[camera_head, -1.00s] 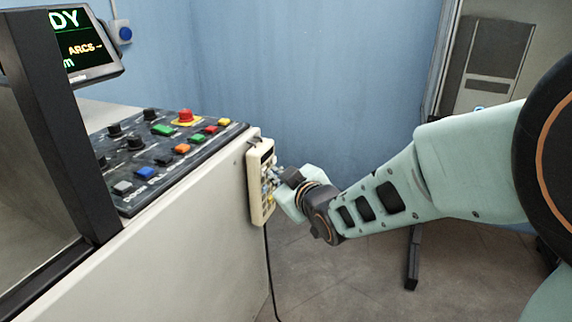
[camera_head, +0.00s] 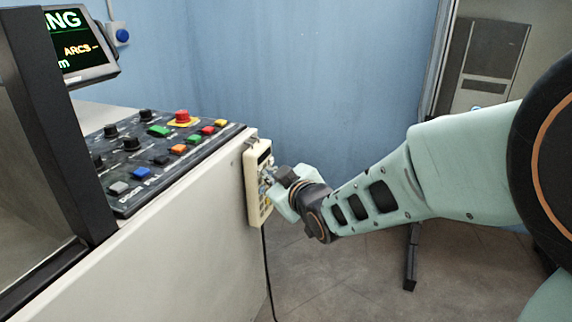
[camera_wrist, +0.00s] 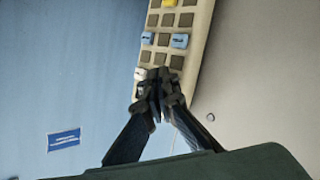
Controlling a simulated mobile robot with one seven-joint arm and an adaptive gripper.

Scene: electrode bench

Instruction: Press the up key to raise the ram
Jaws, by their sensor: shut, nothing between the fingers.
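A cream hand-held keypad (camera_head: 252,185) hangs on the side of the machine, with a cable running down from it. It also shows in the wrist view (camera_wrist: 203,35), with rows of dark keys, two blue keys (camera_wrist: 180,41), a yellow key (camera_wrist: 169,2) and a white key (camera_wrist: 140,73). My gripper (camera_head: 269,176) is shut and empty, its fingertips at the keypad's face. In the wrist view my closed fingertips (camera_wrist: 158,78) lie over the keys beside the white key and hide what is under them. I cannot read which key is the up key. The ram is not visible.
A console (camera_head: 165,160) with coloured buttons, knobs and a red mushroom button (camera_head: 183,116) lies left of the keypad. A screen (camera_head: 75,45) stands behind it, showing text ending in "NG". Open floor lies below my arm.

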